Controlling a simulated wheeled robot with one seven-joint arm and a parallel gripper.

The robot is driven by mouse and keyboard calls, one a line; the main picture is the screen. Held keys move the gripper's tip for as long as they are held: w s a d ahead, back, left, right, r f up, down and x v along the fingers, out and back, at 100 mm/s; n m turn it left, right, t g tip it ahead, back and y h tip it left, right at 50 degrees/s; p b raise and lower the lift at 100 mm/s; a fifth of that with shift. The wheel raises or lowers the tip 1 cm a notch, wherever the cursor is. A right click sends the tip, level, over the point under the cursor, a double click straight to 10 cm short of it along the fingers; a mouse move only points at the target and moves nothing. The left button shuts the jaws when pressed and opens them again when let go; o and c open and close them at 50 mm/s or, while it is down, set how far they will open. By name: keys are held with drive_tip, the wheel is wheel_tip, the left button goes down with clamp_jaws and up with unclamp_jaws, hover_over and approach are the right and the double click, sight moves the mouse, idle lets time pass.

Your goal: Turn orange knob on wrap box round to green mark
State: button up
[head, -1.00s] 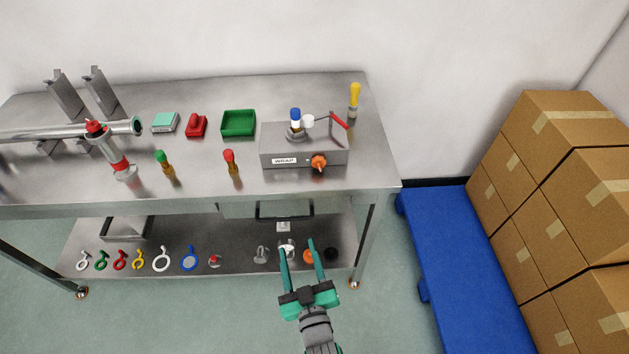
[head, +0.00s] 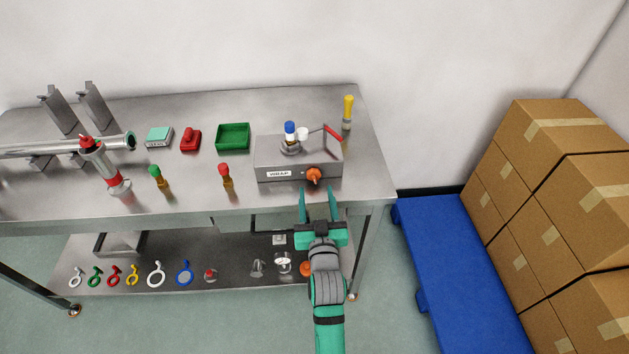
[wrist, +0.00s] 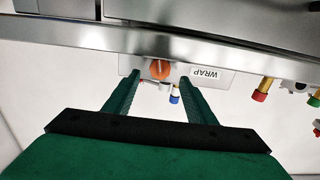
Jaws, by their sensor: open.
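The wrap box (head: 272,158) is a grey metal box with a WRAP label, standing near the right end of the steel table. Its orange knob (head: 313,175) sits on the front face, right of the label. The knob also shows in the wrist view (wrist: 160,69), between my fingers in the picture, with a narrow ridge across it. I cannot make out a green mark. My gripper (head: 318,190) is open and empty, in front of the table's front edge, just below the knob in the head view and apart from it. In the wrist view my fingers (wrist: 158,92) spread on both sides.
A red lever (head: 332,132) and a blue-capped piece (head: 290,130) are on top of the box. A red-capped bottle (head: 225,176) stands to its left, a yellow-topped one (head: 348,110) behind right. The table's front edge (wrist: 120,38) crosses the wrist view.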

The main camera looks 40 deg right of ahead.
sight(315, 179)
drive_tip(key=shift+x, duration=2.95)
drive_tip(key=shift+c, duration=0.6)
drive_tip(key=c, duration=0.9)
